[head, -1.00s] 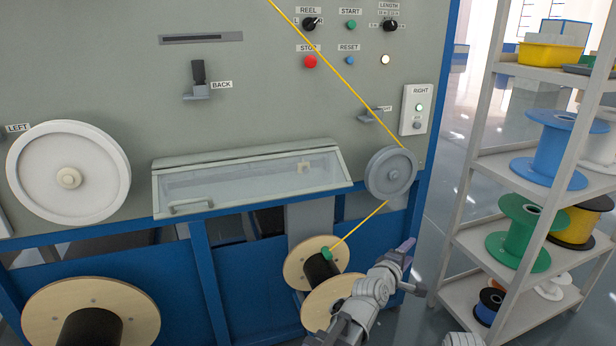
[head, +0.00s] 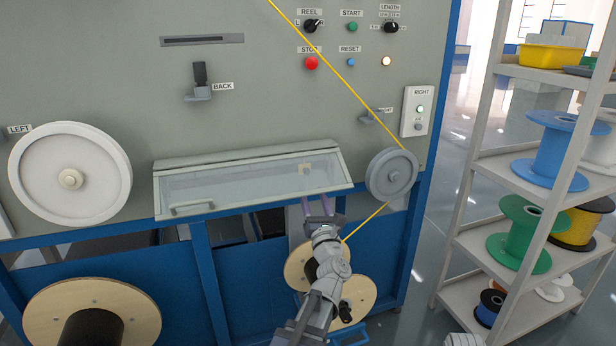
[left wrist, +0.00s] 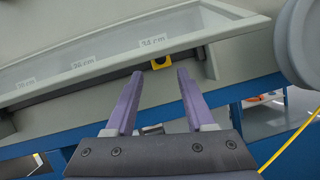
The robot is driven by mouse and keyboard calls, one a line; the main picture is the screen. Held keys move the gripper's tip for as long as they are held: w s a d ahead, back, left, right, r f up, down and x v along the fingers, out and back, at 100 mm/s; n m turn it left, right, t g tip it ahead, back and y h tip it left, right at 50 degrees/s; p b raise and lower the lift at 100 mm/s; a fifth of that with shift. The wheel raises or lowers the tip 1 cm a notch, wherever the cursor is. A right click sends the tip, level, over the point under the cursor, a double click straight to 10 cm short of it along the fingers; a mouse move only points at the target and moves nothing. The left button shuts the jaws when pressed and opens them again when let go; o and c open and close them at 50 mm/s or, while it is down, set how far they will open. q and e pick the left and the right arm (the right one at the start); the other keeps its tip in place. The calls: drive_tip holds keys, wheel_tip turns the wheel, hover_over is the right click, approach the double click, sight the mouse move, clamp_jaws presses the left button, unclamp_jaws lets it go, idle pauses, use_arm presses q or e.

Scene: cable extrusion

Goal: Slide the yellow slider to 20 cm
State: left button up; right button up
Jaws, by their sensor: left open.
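The yellow slider (left wrist: 161,62) sits on the lower edge of the long tilted window frame in the left wrist view, below the right-hand cm label (left wrist: 154,42). My left gripper (head: 319,206) is open below the right part of the window in the head view. In the left wrist view its purple fingers (left wrist: 155,88) point up at the slider, tips just below and to either side of it. I cannot tell whether they touch it. The slider cannot be made out in the head view.
The clear window (head: 250,185) is on the grey machine panel. A grey pulley (head: 391,174) guides a yellow cable close to the right of my left arm. A wooden spool (head: 355,293) is partly hidden behind that arm. A shelf with spools (head: 520,230) stands right.

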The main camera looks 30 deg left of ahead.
use_arm(q)
drive_tip(key=p+x, duration=0.2)
drive_tip(key=x, duration=0.4)
drive_tip(key=shift+w+a+r, duration=0.2)
drive_tip(key=shift+w, duration=0.05)
clamp_jaws()
idle(1.2)
